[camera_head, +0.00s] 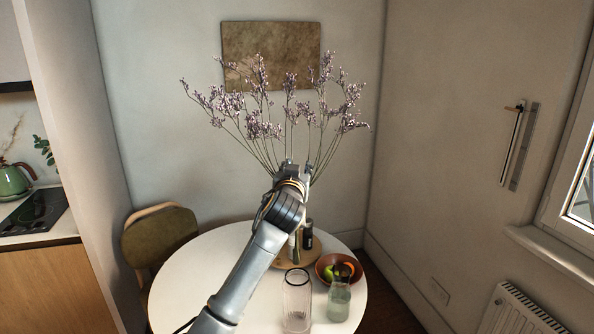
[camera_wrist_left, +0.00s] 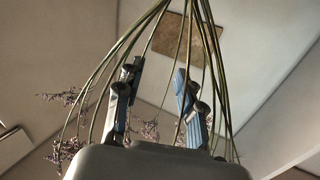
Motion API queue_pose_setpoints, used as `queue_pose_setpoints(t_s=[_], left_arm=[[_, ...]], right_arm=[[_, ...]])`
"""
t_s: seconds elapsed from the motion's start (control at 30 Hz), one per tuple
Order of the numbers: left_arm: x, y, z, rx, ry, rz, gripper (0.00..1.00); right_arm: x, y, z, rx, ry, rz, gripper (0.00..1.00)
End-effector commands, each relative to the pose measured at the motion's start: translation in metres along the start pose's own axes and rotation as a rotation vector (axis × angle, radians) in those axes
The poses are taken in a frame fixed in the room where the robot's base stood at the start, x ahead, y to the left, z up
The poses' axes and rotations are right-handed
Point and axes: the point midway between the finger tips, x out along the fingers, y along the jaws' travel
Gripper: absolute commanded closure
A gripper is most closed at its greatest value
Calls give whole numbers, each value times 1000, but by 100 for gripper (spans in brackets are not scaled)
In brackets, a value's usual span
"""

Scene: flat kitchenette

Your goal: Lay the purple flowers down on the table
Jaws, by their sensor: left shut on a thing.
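The purple flowers (camera_head: 262,127) stand in a spread bunch high above the table, with thin green stems running down to my left gripper (camera_head: 290,168). My left gripper is shut on the stems and holds the bunch upright in the air. In the left wrist view, the stems (camera_wrist_left: 215,60) pass around and between the fingers (camera_wrist_left: 155,100), and a few purple blossoms (camera_wrist_left: 65,150) hang at the left. The round white table (camera_head: 190,285) is below the arm. The lower ends of the stems are hidden behind my gripper. My right gripper is not in view.
On the table stand a clear glass vase (camera_head: 297,305), a small bottle (camera_head: 339,300), a fruit bowl (camera_head: 325,266) and a wooden tray (camera_head: 284,262) with dark-topped shakers (camera_head: 307,236). The table's left side is clear. A chair (camera_head: 158,238) stands behind it at left.

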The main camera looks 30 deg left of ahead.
Motion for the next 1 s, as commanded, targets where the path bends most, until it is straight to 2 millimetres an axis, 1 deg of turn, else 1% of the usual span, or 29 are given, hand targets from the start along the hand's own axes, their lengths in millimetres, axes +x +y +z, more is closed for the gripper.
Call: queue_pose_setpoints(t_s=[0.03, 0.57, 0.9, 1.0], left_arm=[[0, 0, -8, -1, 1, 0, 95], [0, -4, -50, 0, 1, 1, 95], [0, -6, -76, -1, 3, 0, 95], [0, -6, -82, -2, 2, 0, 95]], right_arm=[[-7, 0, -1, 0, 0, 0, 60], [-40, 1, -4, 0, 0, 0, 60], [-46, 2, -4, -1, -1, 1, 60], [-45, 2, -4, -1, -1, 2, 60]])
